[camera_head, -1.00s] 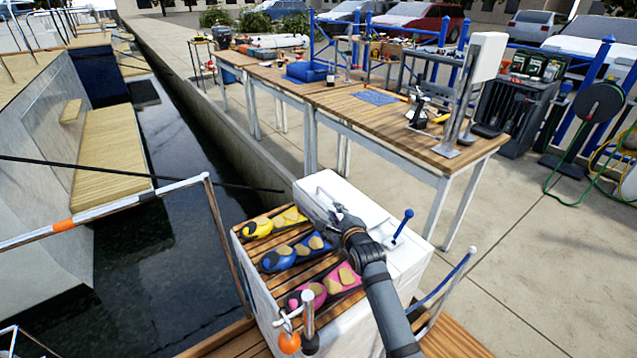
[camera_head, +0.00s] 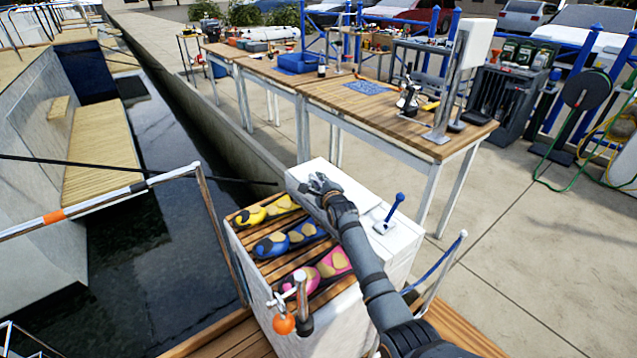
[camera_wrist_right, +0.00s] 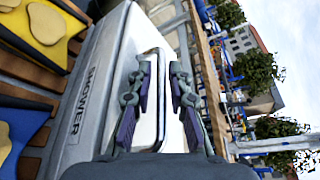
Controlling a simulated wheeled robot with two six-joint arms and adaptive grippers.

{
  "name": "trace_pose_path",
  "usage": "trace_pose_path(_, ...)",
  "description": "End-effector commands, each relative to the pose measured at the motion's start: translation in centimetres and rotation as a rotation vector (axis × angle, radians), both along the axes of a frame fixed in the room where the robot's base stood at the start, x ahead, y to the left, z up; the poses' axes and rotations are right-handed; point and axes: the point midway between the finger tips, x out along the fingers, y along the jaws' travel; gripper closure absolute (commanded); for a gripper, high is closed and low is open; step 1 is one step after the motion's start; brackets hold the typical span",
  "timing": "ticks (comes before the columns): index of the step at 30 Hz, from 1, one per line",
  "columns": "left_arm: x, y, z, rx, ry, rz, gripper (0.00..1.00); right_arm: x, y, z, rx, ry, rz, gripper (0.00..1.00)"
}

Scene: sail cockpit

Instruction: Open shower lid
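The white housing (camera_head: 305,172) carries the shower; the word SHOWER (camera_wrist_right: 84,103) is printed on it in the wrist view. My right gripper (camera_head: 322,186) is over the far end of the housing. My left gripper is not in view.
A blue-handled lever (camera_head: 394,207) stands on the housing to the right of my arm. Yellow, blue and pink items (camera_head: 285,240) lie on the slatted seat at left. A railing post with an orange ball (camera_head: 284,324) stands in front. Water lies beyond, left.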

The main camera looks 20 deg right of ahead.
Motion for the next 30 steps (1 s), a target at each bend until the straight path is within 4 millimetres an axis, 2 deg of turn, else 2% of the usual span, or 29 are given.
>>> trace_pose_path(5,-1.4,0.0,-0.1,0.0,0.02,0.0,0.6,0.0,0.0,0.0,0.0,0.0,0.0,0.83)
trace_pose_path(9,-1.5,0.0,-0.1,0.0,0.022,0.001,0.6,0.0,0.0,0.0,0.0,0.0,0.0,1.0)
trace_pose_path(23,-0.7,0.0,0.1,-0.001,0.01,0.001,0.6,-0.1,0.0,0.1,0.003,0.001,0.0,1.0)
trace_pose_path(30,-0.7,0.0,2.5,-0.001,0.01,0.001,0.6,-0.1,0.3,1.6,0.065,0.023,-0.001,1.0)
